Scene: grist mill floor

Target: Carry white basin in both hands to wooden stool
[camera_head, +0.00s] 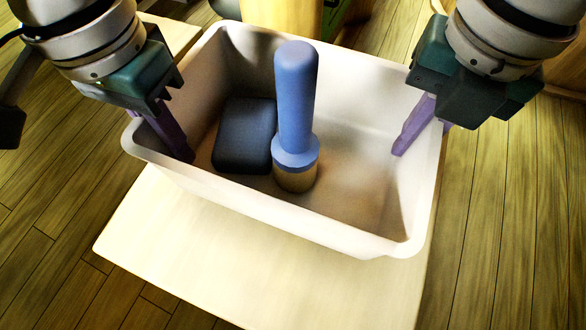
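The white basin (270,205) is in the middle of the head view, upright, above a pale wooden top (270,270). I cannot tell whether it touches that top, or whether the top is the wooden stool's. My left gripper (165,135) is at the basin's left wall, with a purple finger inside and a bit of purple outside the rim. My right gripper (424,125) straddles the right wall in the same way. Both appear shut on the walls; the outer fingers are mostly hidden.
Inside the basin stand a blue cylindrical object (296,100) with a tan base and a dark rounded block (245,135). Another pale wooden surface (172,38) shows behind at upper left. A yellow-tan object (283,18) stands behind the basin. Plank floor (505,215) is clear at right.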

